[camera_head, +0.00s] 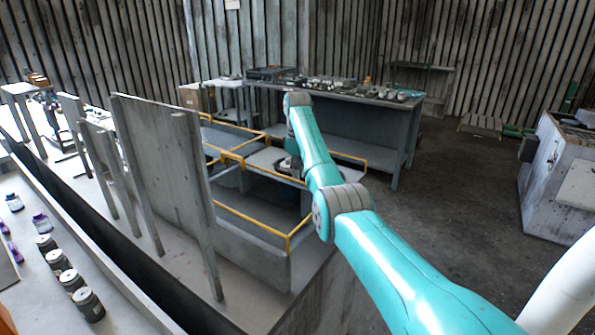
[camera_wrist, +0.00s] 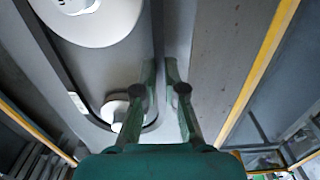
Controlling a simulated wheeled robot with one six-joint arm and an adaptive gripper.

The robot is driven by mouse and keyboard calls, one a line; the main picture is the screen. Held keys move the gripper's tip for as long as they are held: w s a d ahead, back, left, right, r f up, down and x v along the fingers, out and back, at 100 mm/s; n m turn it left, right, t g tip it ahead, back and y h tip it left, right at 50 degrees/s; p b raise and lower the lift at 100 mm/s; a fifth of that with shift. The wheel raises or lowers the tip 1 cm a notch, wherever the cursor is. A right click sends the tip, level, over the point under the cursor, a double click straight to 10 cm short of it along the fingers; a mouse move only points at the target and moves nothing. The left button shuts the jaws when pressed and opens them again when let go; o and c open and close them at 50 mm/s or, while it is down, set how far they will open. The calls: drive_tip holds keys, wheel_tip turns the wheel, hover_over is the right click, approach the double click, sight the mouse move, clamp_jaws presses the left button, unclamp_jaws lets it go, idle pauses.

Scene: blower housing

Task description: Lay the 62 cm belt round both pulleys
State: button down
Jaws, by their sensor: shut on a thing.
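In the wrist view, the large pale pulley (camera_wrist: 105,28) is at the upper left, cut off by the top edge. The small pale pulley (camera_wrist: 117,108) is below it. The dark belt (camera_wrist: 57,72) runs down the left of both, with a small white tag on it. It curves below the small pulley and goes up on the right towards my gripper (camera_wrist: 161,66). My gripper's two green fingers are close together on the belt's right run. The far end of the belt round the large pulley is out of view. In the head view my arm hides most of the pulleys.
Yellow rails (camera_head: 240,214) edge the grey bays around the work spot; one yellow rail (camera_wrist: 262,62) runs along the right in the wrist view. A tall grey panel (camera_head: 165,170) stands to the left. A cluttered workbench (camera_head: 385,122) is behind. Open floor (camera_head: 450,180) lies to the right.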

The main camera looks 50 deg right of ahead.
drive_tip(key=shift+f, duration=0.1)
drive_tip(key=c, duration=1.2)
unclamp_jaws()
drive_tip(key=shift+r, duration=1.3)
drive_tip(key=shift+r, duration=0.1)
wheel_tip(320, 180, up, 5)
drive_tip(key=shift+f, duration=0.15)
